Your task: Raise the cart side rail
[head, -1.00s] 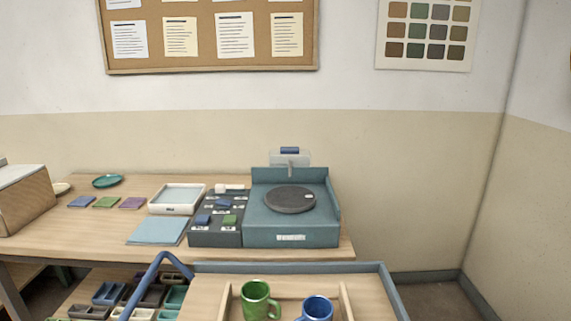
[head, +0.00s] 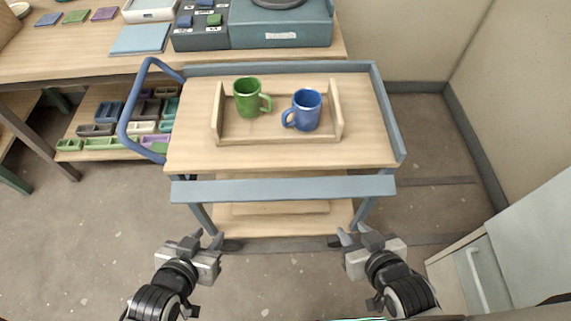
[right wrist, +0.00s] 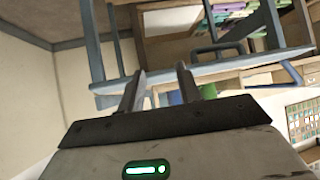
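The cart (head: 185,140) stands in front of me with a wooden top. Its side rail (head: 285,190), a flat grey-blue bar, hangs along the near side, below the level of the top. My left gripper (head: 207,238) is open and empty, short of the rail near its left part. My right gripper (head: 353,236) is open and empty, short of the rail near its right part. In the right wrist view the rail (right wrist: 225,66) crosses beyond the two parted fingers (right wrist: 160,88). Neither gripper touches the rail.
A wooden tray (head: 280,136) on the cart top holds a green mug (head: 247,100) and a blue mug (head: 306,112). A blue handle (head: 126,115) sticks out at the cart's left. A worktable (head: 85,50) stands behind; a pale cabinet (head: 520,255) is at the right.

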